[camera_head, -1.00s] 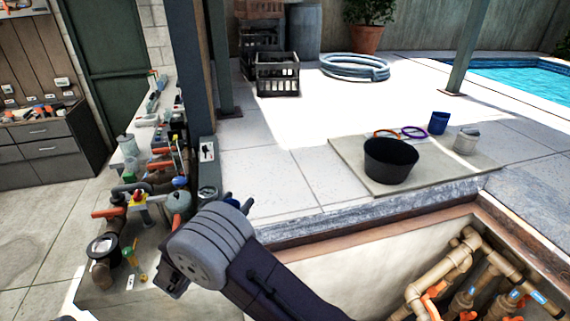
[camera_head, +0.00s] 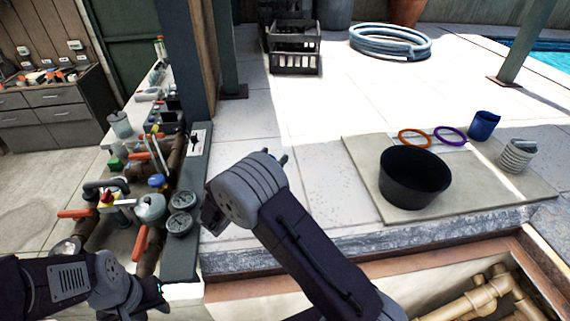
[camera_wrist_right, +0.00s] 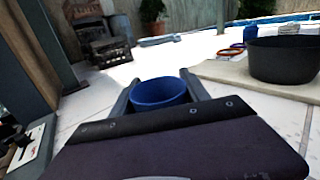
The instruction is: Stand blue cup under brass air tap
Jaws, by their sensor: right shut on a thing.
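My right gripper (camera_head: 282,157) is shut on a blue cup (camera_wrist_right: 158,92), which shows between its two fingers in the right wrist view. In the head view the held cup is hidden behind my wrist, over the paving beside the bench. Another blue cup-like container (camera_head: 484,125) stands on the slab at the right. My left gripper (camera_head: 158,286) is low at the left, by the bench's near end; its fingers are too small and dark to read. I cannot pick out a brass air tap for certain among the bench fittings.
The bench (camera_head: 120,160) at left is crowded with pipes, valves and gauges. A black bucket (camera_head: 413,178), two rings and a grey ribbed container (camera_head: 516,156) are on the slab (camera_head: 365,165). An open pit with brass pipes (camera_head: 485,296) lies in front. The middle paving is clear.

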